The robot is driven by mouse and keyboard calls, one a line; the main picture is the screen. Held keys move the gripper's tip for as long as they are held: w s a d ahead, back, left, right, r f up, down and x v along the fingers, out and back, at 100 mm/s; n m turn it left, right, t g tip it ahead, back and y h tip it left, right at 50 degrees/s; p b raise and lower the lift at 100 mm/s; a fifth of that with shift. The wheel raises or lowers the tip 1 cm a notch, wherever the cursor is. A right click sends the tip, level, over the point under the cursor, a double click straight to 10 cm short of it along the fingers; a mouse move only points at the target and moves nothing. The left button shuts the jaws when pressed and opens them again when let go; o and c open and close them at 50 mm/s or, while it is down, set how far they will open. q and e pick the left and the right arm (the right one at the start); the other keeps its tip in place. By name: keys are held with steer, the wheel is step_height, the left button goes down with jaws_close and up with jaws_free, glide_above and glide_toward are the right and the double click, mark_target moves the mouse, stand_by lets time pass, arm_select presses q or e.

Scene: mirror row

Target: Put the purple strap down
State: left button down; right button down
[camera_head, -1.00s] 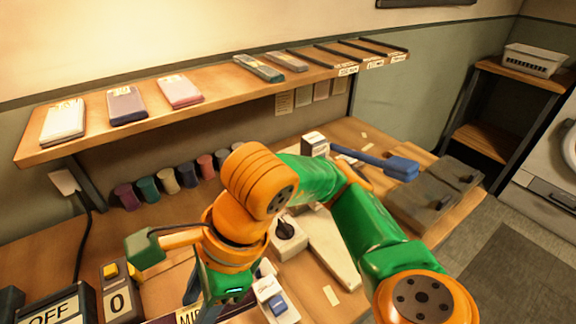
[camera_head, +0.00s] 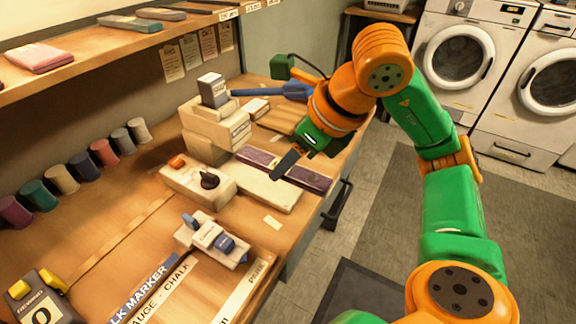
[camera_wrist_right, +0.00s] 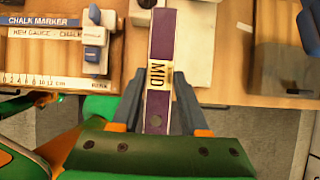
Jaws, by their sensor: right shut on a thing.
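The purple strap (camera_head: 258,157) lies across my right gripper (camera_head: 288,162) in the head view, above or on the bench near its front edge. In the right wrist view the strap (camera_wrist_right: 161,35) runs lengthwise between the fingers of my right gripper (camera_wrist_right: 159,95), which is shut on it around a pale label reading MID. Its far end overlaps a pale board (camera_head: 262,188). I cannot tell whether the strap touches the bench. My left gripper is not in view.
A box with a dark knob (camera_head: 209,180) and a blue-and-white gauge (camera_head: 214,238) stand left of the strap. Stacked pale boxes (camera_head: 213,128) and a blue-handled tool (camera_head: 270,91) are behind. Several coloured rolls (camera_head: 61,179) line the wall. Washing machines (camera_head: 458,57) stand beyond the floor.

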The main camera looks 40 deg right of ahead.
steer(key=w+d+f, duration=0.1)
steer(key=w+f, duration=0.1)
steer(key=w+d+f, duration=0.1)
steer(key=w+f, duration=0.1)
steer(key=w, duration=0.1)
steer(key=w+d+f, duration=0.1)
steer(key=w+f, duration=0.1)
steer(key=shift+w+d+f, duration=0.2)
steer(key=shift+f, duration=0.15)
steer(key=shift+w+d+f, duration=0.1)
steer(key=shift+w+f, duration=0.1)
steer(key=shift+f, duration=0.1)
step_height(320, 180, down, 4)
steer(key=shift+w+d+r+b, duration=0.1)
steer(key=shift+w+r+b, duration=0.05)
steer(key=shift+r+b, duration=0.15)
steer(key=shift+f, duration=0.1)
